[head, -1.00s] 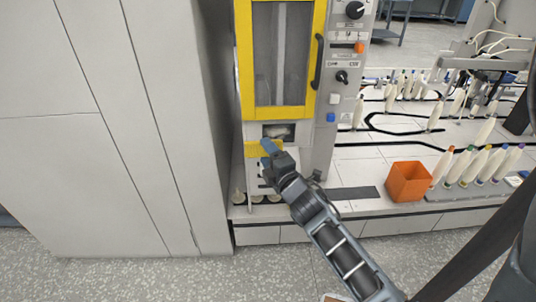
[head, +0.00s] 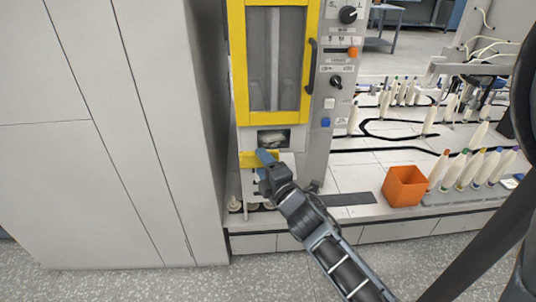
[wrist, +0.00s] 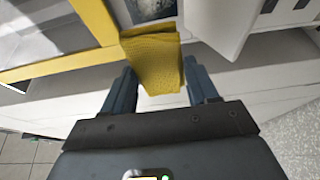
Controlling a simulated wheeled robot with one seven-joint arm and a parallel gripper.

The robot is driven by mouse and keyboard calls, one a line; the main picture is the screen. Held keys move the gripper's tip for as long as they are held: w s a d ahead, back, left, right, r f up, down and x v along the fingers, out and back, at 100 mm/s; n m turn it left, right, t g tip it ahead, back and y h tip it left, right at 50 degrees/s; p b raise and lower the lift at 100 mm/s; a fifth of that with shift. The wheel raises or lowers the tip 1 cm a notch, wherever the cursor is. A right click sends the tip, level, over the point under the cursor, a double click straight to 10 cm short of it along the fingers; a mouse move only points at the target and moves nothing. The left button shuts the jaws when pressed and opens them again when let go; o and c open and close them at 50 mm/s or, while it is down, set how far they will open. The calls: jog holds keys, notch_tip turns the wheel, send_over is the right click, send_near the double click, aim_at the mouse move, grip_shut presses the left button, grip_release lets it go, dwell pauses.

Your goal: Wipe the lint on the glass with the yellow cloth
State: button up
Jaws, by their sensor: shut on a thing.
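The yellow cloth (wrist: 153,62) is folded and hangs between the two fingers of my gripper (wrist: 160,72) in the wrist view. My gripper is shut on it. In the head view the cloth (head: 246,160) shows beside the blue fingertips of my gripper (head: 266,157), just below the small glass window (head: 262,137) in the machine's front. A pale, greyish patch that looks like lint (head: 273,141) shows in this window. In the wrist view the speckled glass (wrist: 150,8) is at the top edge, just beyond the cloth. I cannot tell whether the cloth touches the glass.
A yellow-framed door (head: 239,70) with a black handle is above the window. The machine's knob panel (head: 343,60) is to its right. A large grey cabinet (head: 130,130) stands close on the left. An orange bin (head: 404,186) and several bobbins (head: 470,168) are right.

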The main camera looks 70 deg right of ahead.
aim_at(289, 138)
jog(key=d+p, duration=0.1)
jog(key=w+d+p, duration=0.1)
jog(key=d, duration=0.1)
jog(key=w+d+p, duration=0.1)
jog(key=shift+d+r, duration=0.2)
jog(key=shift+d, duration=0.15)
jog(key=shift+w+d+f+p, duration=0.2)
jog(key=shift+d+p, duration=0.55)
jog(key=shift+w+d+p, duration=0.2)
jog(key=shift+d+p, duration=0.3)
jog(key=shift+w+d+p, duration=0.2)
jog(key=shift+d+p, duration=0.3)
jog(key=shift+s, duration=0.1)
